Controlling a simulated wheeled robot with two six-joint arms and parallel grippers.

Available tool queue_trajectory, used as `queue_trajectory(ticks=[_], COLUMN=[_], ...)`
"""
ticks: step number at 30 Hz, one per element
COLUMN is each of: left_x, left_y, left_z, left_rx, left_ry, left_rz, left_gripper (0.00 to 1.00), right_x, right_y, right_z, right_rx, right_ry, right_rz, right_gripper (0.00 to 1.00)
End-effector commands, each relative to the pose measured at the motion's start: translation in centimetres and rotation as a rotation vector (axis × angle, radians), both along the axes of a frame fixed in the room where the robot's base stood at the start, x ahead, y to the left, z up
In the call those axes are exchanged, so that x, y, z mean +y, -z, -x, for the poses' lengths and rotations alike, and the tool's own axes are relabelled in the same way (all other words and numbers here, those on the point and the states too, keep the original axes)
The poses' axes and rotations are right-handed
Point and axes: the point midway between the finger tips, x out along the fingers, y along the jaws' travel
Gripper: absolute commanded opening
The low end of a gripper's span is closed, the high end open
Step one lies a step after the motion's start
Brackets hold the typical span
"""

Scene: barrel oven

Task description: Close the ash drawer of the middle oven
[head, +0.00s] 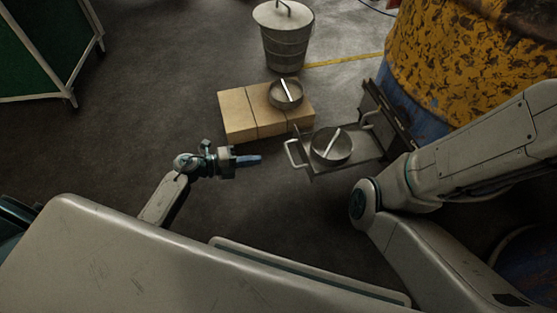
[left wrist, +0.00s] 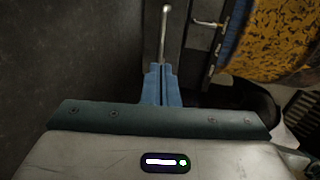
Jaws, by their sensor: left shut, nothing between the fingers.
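The ash drawer (head: 352,167) stands pulled out from the yellow and blue barrel oven (head: 455,60). A round pan (head: 331,147) with a light bar across it sits on the drawer. The drawer's U-shaped front handle (head: 290,153) points left, towards my left gripper. My left gripper (head: 261,159) is shut and empty, a short gap to the left of the handle. In the left wrist view its blue fingers (left wrist: 161,72) are together, and a pale handle bar (left wrist: 164,35) shows just past the tips. My right arm comes in from the right; its gripper is not in view.
A block of pale bricks (head: 238,115) with another round pan (head: 285,95) stands behind the drawer. A lidded metal bucket (head: 286,48) is farther back. A dark open door panel (head: 388,112) stands beside the oven. A green panel (head: 40,50) is far left. The floor between is clear.

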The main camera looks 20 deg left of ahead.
Motion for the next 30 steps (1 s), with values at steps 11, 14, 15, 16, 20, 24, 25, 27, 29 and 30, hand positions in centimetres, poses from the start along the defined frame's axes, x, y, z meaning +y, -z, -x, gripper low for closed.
queue_trajectory(ticks=[11,14,15,16,20,24,25,27,29,30], left_x=[-5.8,-6.4,-6.6,-6.7,-6.9,-6.9,-6.9,-6.9,-6.9,-6.8], left_y=[1.8,1.8,1.8,1.8,1.7,1.6,1.6,1.6,1.6,1.6], left_z=[-3.9,-4.4,-4.5,-4.6,-4.7,-4.7,-4.7,-4.7,-4.7,-4.7], left_rx=[-0.003,-0.002,-0.002,-0.002,-0.001,-0.001,-0.001,-0.001,-0.001,-0.001], left_ry=[0.000,0.000,0.000,0.000,0.000,-0.001,-0.001,0.000,-0.001,-0.001], left_rz=[0.003,0.002,0.002,0.002,0.002,0.002,0.002,0.002,0.002,0.002], left_gripper=[0.00,0.00,0.00,0.00,0.00,0.00,0.00,0.00,0.00,0.00], right_x=[0.0,0.0,0.0,0.0,0.0,0.0,0.0,0.0,0.0,0.0], right_y=[4.2,4.6,4.7,4.7,4.8,4.7,4.7,4.7,4.7,4.7], right_z=[-0.3,-0.3,-0.3,-0.3,-0.3,-0.3,-0.3,-0.3,-0.3,-0.3], right_rx=[0.015,0.016,0.016,0.016,0.015,0.015,0.015,0.015,0.016,0.015], right_ry=[-0.005,-0.006,-0.006,-0.006,-0.006,-0.006,-0.006,-0.006,-0.007,-0.006], right_rz=[0.004,0.004,0.004,0.004,0.004,0.004,0.004,0.004,0.004,0.004], right_gripper=[0.31,0.31,0.31,0.31,0.31,0.31,0.31,0.31,0.31,0.31])
